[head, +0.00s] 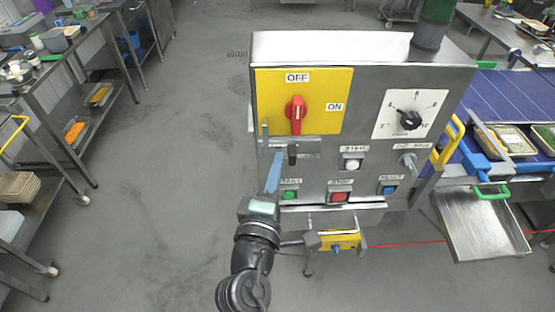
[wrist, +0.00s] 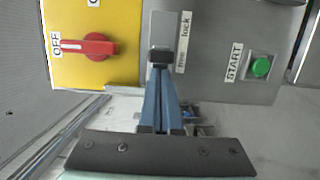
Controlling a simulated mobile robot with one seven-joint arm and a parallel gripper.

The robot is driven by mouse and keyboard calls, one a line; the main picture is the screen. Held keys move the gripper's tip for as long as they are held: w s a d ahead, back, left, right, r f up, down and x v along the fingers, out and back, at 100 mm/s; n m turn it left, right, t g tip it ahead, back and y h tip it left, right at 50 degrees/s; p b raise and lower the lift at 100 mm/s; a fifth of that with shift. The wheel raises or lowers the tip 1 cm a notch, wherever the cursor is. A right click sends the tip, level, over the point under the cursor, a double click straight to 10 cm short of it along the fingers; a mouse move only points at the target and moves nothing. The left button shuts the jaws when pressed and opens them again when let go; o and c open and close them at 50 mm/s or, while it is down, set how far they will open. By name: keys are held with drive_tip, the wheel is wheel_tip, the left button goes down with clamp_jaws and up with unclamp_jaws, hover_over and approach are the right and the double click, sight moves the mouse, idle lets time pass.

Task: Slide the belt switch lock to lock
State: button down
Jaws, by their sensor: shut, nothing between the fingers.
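The belt switch lock is a small black slider knob (head: 293,153) on a metal plate under the yellow switch panel. In the wrist view the knob (wrist: 160,55) sits beside the lower labels, with the "lock" label (wrist: 185,25) further up, which is rightward in the head view. My gripper (head: 279,154) has its blue fingers shut and empty, just left of the knob. In the wrist view the fingertips (wrist: 160,72) are right below the knob; I cannot tell whether they touch it. The red rotary switch (head: 297,114) has its handle upright, toward OFF.
Below the slider are a green START button (head: 289,195), a red button (head: 339,197) and a blue button (head: 388,190). A black dial (head: 407,119) is at right. A yellow handle (head: 449,141) stands at the panel's right side.

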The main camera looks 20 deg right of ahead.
drive_tip(key=shift+w, duration=0.1)
drive_tip(key=shift+s+d+p, duration=0.2)
drive_tip(key=shift+d+p, duration=0.05)
drive_tip(key=shift+d, duration=0.45)
drive_tip(key=shift+s+d+p, duration=0.2)
drive_tip(key=shift+d+p, duration=0.1)
drive_tip(key=shift+d, duration=0.4)
drive_tip(key=shift+s+d+p, duration=0.2)
drive_tip(key=shift+d+p, duration=0.05)
drive_tip(key=shift+d, duration=0.45)
